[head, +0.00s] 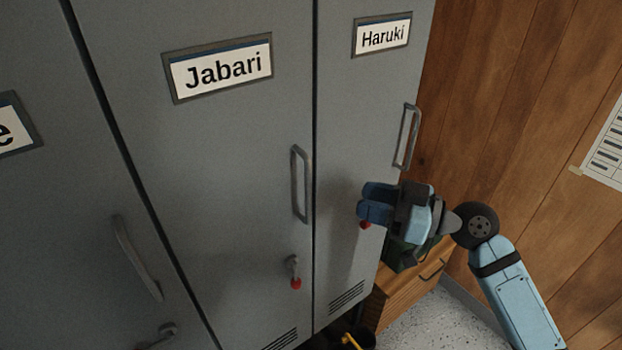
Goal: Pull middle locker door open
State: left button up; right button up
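The middle locker door (220,160) is grey, labelled Jabari, and sits flush with its neighbours. Its upright bar handle (300,184) is near its right edge. Below the handle is a small latch with a red tip (294,272). My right gripper (364,205) is in front of the right locker door (350,130), labelled Haruki, to the right of the middle handle and apart from it. Its blue fingers sit close together, and any gap between them is hard to judge. A red tip (365,225) shows just under the fingers. My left gripper is out of view.
The right door has its own handle (407,136) above my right gripper. A left locker door (60,220) with a handle (136,258) stands at the left. A wooden drawer unit (405,293) stands beside the lockers, below my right arm. A wood-panelled wall (510,110) closes the right side.

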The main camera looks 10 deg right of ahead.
jog(key=p, duration=0.3)
send_over(308, 219)
jog(key=d, duration=0.1)
jog(key=shift+w+a, duration=0.3)
jog(key=shift+a, duration=0.1)
jog(key=shift+c, duration=0.4)
grip_shut()
